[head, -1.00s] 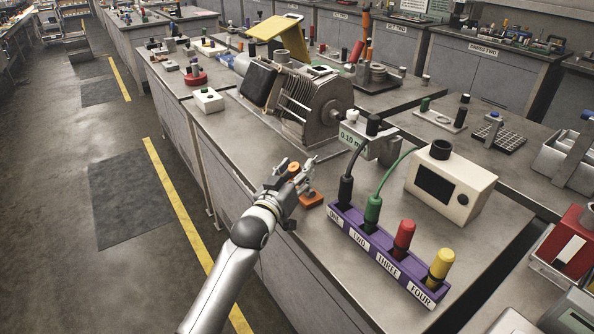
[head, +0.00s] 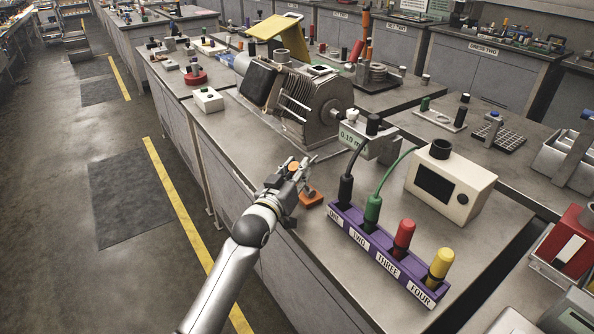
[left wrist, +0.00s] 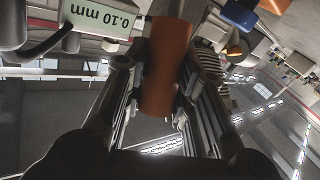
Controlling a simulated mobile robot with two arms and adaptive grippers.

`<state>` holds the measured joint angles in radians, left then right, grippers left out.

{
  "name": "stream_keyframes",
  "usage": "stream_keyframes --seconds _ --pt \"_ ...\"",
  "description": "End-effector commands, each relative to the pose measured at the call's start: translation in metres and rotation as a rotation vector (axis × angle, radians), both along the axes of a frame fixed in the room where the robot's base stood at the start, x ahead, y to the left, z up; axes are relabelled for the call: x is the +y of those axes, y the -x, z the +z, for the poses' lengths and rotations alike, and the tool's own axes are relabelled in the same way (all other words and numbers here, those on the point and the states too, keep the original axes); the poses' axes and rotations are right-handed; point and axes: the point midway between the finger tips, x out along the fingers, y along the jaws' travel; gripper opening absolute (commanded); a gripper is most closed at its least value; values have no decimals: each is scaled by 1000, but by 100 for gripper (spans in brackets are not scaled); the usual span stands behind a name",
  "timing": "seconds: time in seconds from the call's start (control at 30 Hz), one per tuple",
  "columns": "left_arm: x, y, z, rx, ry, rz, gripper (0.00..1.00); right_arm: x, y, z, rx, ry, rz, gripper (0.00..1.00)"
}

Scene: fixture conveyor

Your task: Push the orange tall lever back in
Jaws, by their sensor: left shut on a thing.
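The orange tall lever stands at the near edge of the bench. In the head view its orange base (head: 311,199) sits on the bench top and its orange tip (head: 294,166) shows among my left gripper's fingers. My left gripper (head: 296,174) is shut on the lever. In the left wrist view the lever's orange cylinder (left wrist: 165,70) lies between the two fingers. The fingers hide the middle of the lever in the head view, so its exact tilt is hard to tell. My right gripper is not in view.
A purple socket block (head: 385,258) with black, green, red and yellow plugs stands to the right of the lever. A cream box (head: 450,185) with a dark screen stands behind it. A finned grey machine (head: 310,100) stands farther back.

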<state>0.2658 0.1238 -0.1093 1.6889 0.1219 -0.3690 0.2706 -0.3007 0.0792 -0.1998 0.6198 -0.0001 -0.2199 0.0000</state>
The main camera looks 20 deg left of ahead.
Motion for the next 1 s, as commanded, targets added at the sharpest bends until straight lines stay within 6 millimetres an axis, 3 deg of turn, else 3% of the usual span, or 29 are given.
stream_keyframes --seconds 0.27,0.7,1.0 --pt "-4 -5 8 49 -36 -1 0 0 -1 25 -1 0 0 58" --pt "-19 -24 17 254 -194 -1 0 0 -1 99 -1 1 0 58" --pt "-33 -42 15 429 -333 -2 0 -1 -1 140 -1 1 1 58"
